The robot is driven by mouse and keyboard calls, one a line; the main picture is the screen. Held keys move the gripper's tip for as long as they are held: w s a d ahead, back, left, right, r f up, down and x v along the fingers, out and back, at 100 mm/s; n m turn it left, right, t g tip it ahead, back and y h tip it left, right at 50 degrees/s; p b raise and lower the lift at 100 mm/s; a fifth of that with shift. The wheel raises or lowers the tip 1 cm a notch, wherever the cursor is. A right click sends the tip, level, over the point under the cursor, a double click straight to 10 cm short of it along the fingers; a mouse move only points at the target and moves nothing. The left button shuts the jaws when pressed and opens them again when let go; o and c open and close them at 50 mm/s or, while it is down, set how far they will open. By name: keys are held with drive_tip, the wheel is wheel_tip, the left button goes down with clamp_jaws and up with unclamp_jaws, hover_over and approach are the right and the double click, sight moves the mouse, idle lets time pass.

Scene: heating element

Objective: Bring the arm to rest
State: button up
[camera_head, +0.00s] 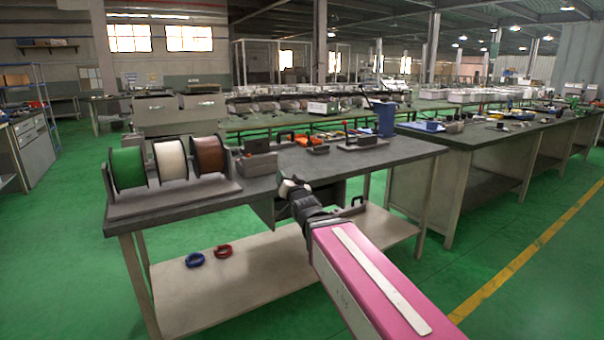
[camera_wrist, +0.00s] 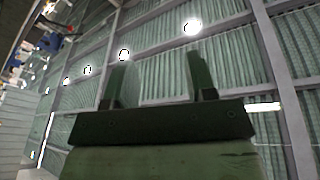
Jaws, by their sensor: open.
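My arm reaches forward in the head view, its pink and white link in front of the workbench (camera_head: 350,165). My gripper (camera_head: 288,185) is at the far end of the arm, near the bench's front edge; its fingers are too small to make out there. In the wrist view my gripper (camera_wrist: 158,80) shows two dark fingers standing apart with nothing between them. The wrist camera looks up at the ceiling and its lamps, with the hall tilted at the left.
Green (camera_head: 126,167), white (camera_head: 170,158) and brown (camera_head: 208,154) spools stand on the bench's left end, beside a grey device (camera_head: 257,160). Blue (camera_head: 195,260) and red (camera_head: 223,251) rings lie on the lower shelf. Another bench (camera_head: 440,150) stands right. Green floor is clear at the right.

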drive_tip(key=d+f+g+h, duration=0.35)
drive_tip(key=d+f, duration=0.25)
drive_tip(key=f, duration=0.5)
drive_tip(key=d+f+g+h, duration=0.2)
drive_tip(key=d+f+g, duration=0.4)
drive_tip(key=f, duration=0.4)
drive_tip(key=s+d+f+g+h, duration=0.1)
drive_tip(key=s+d+f+g, duration=0.8)
drive_tip(key=s+f, duration=0.6)
drive_tip(key=d+f, duration=0.1)
drive_tip(key=d, duration=0.1)
drive_tip(key=shift+s+d+g, duration=0.35)
drive_tip(key=shift+s+d, duration=0.05)
